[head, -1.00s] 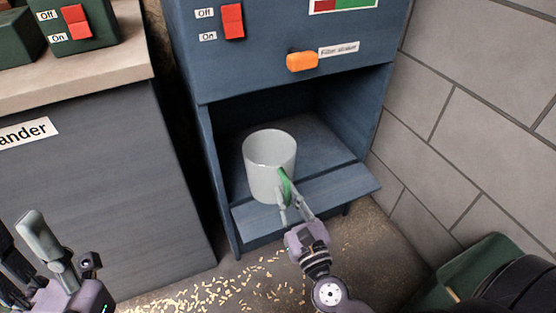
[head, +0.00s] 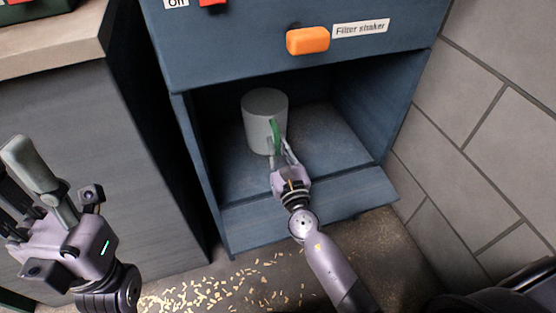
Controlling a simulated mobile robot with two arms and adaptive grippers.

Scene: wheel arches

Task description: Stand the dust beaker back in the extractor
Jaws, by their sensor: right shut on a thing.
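The dust beaker (head: 262,118) is a pale grey cup with a green handle (head: 276,134). It is upright inside the open lower bay of the blue extractor (head: 360,120), left of the bay's middle. I cannot tell whether its base touches the bay floor. My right gripper (head: 278,154) reaches in over the front flap and is shut on the green handle at the beaker's near side. My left gripper (head: 35,185) is at the left edge of the view, away from the extractor, with nothing seen in it.
An orange filter shaker knob (head: 308,40) sticks out above the bay. The lowered front flap (head: 310,212) lies below the opening. A grey cabinet (head: 60,120) stands at left and a block wall (head: 490,120) at right. Wood chips (head: 235,285) litter the floor.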

